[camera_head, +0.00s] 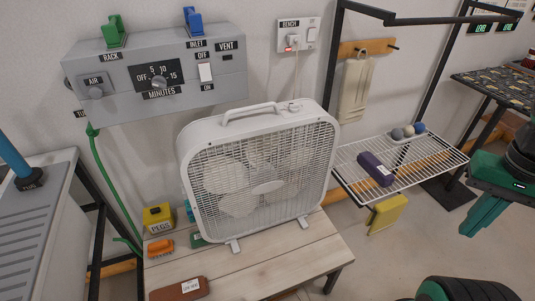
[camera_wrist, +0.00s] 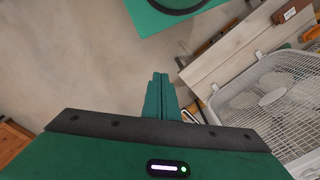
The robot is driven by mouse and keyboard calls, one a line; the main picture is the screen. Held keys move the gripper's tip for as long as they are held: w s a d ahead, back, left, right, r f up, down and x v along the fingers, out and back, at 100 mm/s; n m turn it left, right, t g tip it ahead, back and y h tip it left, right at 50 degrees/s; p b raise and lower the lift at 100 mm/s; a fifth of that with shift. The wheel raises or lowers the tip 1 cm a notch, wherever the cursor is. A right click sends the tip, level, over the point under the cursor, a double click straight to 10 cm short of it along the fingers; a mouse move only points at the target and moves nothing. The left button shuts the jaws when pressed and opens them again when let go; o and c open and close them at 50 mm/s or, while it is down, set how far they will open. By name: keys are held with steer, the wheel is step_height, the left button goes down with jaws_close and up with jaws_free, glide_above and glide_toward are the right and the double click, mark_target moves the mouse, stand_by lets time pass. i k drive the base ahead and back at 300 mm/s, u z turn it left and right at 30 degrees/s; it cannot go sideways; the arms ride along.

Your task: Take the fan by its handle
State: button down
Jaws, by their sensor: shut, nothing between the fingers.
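A white box fan (camera_head: 262,172) stands upright on a light wooden bench (camera_head: 255,262). Its white handle (camera_head: 250,112) arches along the top edge, with nothing on it. My green gripper (camera_head: 476,226) is at the right of the head view, well apart from the fan, past the wire shelf. In the wrist view my gripper (camera_wrist: 161,80) has its fingers together, with nothing between them. The fan (camera_wrist: 275,100) shows at the right there, to the side of the fingers. I cannot make out its handle clearly in that view.
A grey control box (camera_head: 155,70) hangs on the wall behind the fan. A yellow box (camera_head: 158,217) and an orange object (camera_head: 160,247) sit left of the fan.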

mark_target(242, 212)
steer(key=z, duration=0.25)
steer(key=k, duration=0.55)
steer(key=u, duration=0.95)
steer(key=i, duration=1)
steer(key=z, duration=0.05)
